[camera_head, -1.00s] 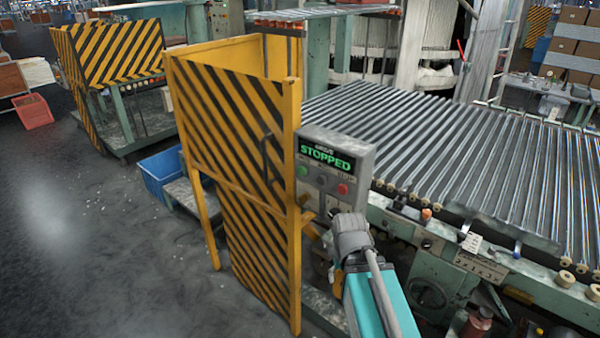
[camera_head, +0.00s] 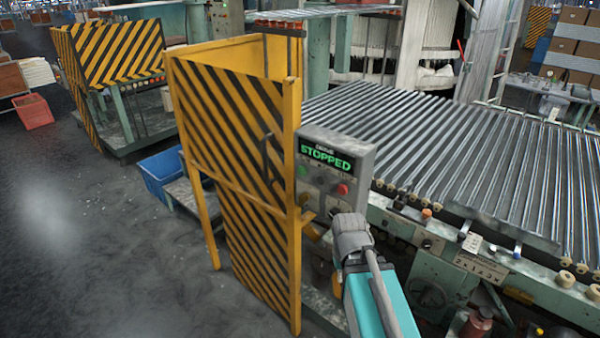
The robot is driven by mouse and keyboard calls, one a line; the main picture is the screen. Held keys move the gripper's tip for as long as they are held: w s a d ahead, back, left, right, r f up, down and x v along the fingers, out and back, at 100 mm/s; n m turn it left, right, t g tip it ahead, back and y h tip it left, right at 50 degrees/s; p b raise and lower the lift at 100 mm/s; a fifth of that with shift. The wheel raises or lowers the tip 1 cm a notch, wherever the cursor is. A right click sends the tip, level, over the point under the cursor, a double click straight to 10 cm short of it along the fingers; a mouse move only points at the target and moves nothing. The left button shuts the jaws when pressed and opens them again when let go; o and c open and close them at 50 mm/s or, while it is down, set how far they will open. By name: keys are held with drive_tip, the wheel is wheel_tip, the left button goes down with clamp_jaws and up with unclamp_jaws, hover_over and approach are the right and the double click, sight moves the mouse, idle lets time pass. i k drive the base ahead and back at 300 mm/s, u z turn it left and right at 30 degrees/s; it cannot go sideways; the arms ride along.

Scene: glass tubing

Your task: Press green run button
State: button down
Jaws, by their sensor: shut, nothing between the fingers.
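The green run button (camera_head: 302,171) is on the left of a grey control box (camera_head: 360,158), partly behind the edge of the yellow guard post. The box's display (camera_head: 327,159) reads STOPPED in green letters. A red button (camera_head: 343,189) is at the right of the same panel. My gripper (camera_head: 334,213) is a small dark tip ahead of my grey wrist, just below the panel in the picture. It is shut and empty. It shows apart from the green button, below and right of it; its depth from the panel is hard to tell.
A yellow-and-black striped guard (camera_head: 235,150) with a handle stands immediately left of the panel. A blue bin (camera_head: 160,172) is on the floor behind the guard.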

sight(302, 170)
drive_tip(key=k, duration=1.35)
drive_tip(key=z, duration=0.2)
drive_tip(key=i, duration=0.65)
drive_tip(key=z, duration=0.05)
